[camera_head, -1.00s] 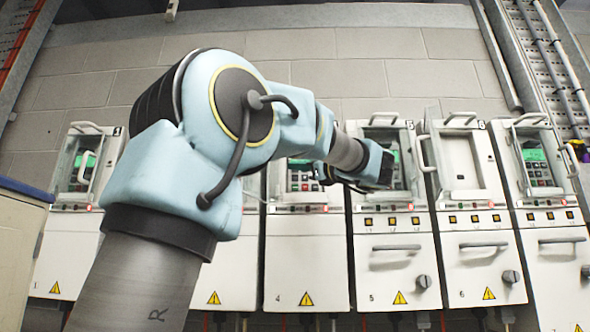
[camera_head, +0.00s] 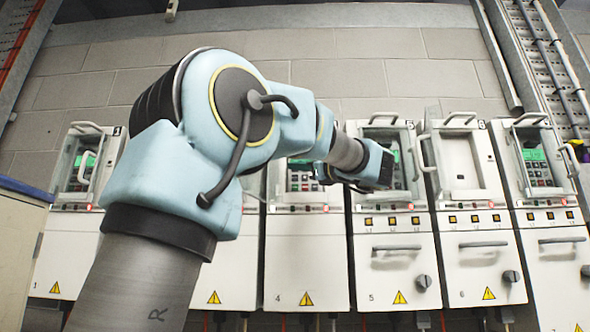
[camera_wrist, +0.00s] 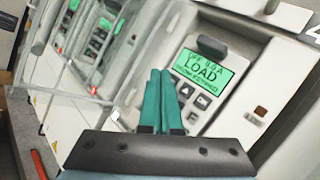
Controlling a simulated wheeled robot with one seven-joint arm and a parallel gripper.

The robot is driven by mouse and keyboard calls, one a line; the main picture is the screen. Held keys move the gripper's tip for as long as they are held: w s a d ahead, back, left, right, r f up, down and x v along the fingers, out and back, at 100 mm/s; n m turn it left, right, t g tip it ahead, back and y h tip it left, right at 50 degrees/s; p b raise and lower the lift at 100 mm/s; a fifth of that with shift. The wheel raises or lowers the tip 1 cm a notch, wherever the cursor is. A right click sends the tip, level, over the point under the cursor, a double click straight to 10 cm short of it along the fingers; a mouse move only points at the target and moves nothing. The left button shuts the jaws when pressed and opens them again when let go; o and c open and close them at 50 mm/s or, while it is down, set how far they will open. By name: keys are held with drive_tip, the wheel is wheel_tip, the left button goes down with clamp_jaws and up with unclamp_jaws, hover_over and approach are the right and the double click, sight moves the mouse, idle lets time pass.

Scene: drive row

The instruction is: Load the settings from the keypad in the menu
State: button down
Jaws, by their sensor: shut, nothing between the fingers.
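In the wrist view a drive's green display (camera_wrist: 206,70) reads "LOAD" in large letters, with smaller lines above and below that are hard to read. Its keypad (camera_wrist: 190,97) of dark keys sits just below the display. My gripper (camera_wrist: 160,72) has teal fingers, shut together and empty. The fingertips appear beside the display's left edge, and the fingers cover the left part of the keypad. I cannot tell whether they touch a key. In the head view my arm's wrist hides the gripper.
A row of white drive cabinets (camera_head: 306,260) stands along a block wall (camera_head: 350,75). Clear covers with handles (camera_head: 427,153) stick out from several units. In the wrist view a clear cover frame (camera_wrist: 125,45) stands close left of my fingers. A dark knob (camera_wrist: 212,46) sits above the display.

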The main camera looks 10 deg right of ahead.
drive_tip(key=shift+w, duration=0.1)
idle(0.4)
drive_tip(key=shift+w+d, duration=0.1)
drive_tip(key=shift+w, duration=0.25)
drive_tip(key=shift+w, duration=0.35)
idle(0.6)
drive_tip(key=shift+s, duration=0.15)
drive_tip(key=shift+s+f, duration=0.1)
drive_tip(key=shift+s, duration=0.3)
drive_tip(key=shift+s+b, duration=0.25)
drive_tip(key=shift+b, duration=0.05)
drive_tip(key=shift+s, duration=0.1)
